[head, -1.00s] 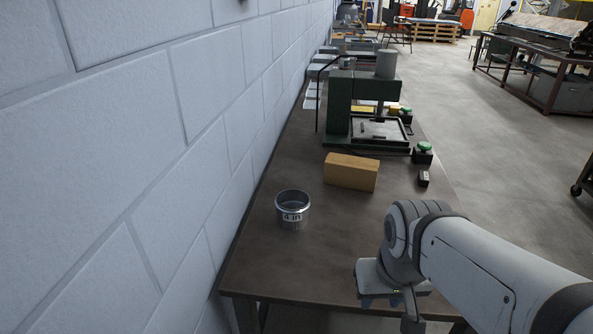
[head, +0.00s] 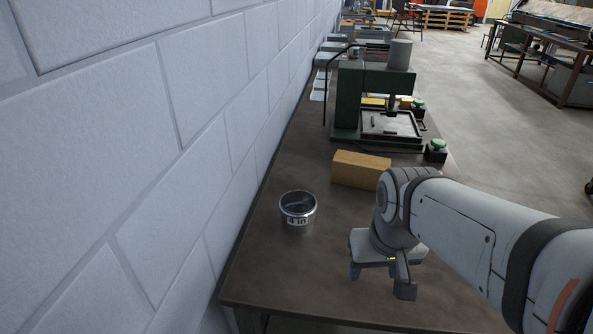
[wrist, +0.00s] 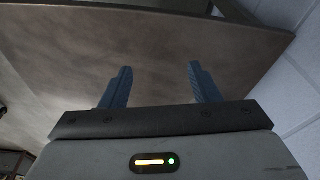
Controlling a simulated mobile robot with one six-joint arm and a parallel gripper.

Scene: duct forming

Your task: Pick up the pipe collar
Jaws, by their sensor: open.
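The pipe collar (head: 298,214) is a short silver metal ring marked "4 in". It stands upright on the brown workbench (head: 330,285), left of my arm in the head view. My gripper (head: 375,278) is over the front part of the bench, to the right of the collar and apart from it. In the wrist view my gripper (wrist: 158,88) has its two blue fingers spread with nothing between them, and bare tabletop beyond. The collar does not show in the wrist view.
A tan block (head: 360,169) lies behind the collar, partly behind my arm. A green press (head: 375,100) stands farther back, with a green-button box (head: 436,151) beside it. A white block wall (head: 130,150) runs along the bench's left side. The bench around the collar is clear.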

